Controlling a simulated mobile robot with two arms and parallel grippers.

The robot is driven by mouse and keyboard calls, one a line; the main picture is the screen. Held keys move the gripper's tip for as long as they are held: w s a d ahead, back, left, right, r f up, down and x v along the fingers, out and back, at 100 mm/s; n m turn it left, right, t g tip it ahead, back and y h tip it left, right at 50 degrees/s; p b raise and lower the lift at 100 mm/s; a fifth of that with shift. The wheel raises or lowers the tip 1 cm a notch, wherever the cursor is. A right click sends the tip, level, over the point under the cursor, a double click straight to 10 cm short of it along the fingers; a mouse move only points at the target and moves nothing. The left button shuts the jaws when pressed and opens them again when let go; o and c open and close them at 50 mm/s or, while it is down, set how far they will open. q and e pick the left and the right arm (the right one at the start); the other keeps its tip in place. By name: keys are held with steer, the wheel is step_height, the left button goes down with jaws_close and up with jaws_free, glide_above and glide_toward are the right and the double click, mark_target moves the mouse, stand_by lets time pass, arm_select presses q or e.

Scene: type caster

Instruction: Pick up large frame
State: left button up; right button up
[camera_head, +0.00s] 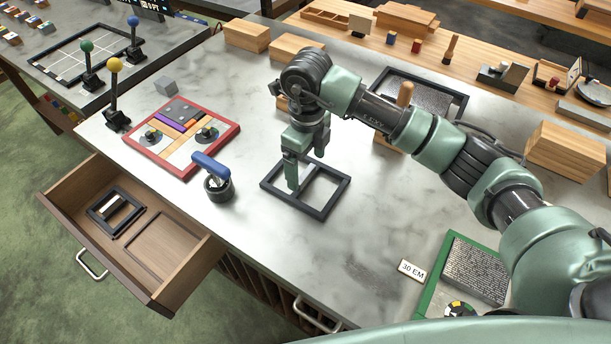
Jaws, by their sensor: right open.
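The gripper hides part of the frame's far edge. My left gripper is not in view.
A red-edged tray (186,176) and a blue-handled tool in a dark round holder (218,188) are to the left. An open drawer (190,262) juts out at the front left, holding a smaller black frame (98,220). Wooden blocks (248,36) line the back.

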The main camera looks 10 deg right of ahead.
mark_target(305, 172)
steer(key=f, duration=0.1)
steer(key=w+f, duration=0.1)
steer(key=shift+f+p, duration=0.4)
steer(key=shift+f, duration=0.45)
steer(key=c, duration=1.5)
jaws_close()
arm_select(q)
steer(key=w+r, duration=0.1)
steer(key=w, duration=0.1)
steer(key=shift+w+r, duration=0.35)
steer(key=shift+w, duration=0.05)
arm_select(e)
steer(key=shift+w+r, duration=0.15)
steer(key=shift+r, duration=0.1)
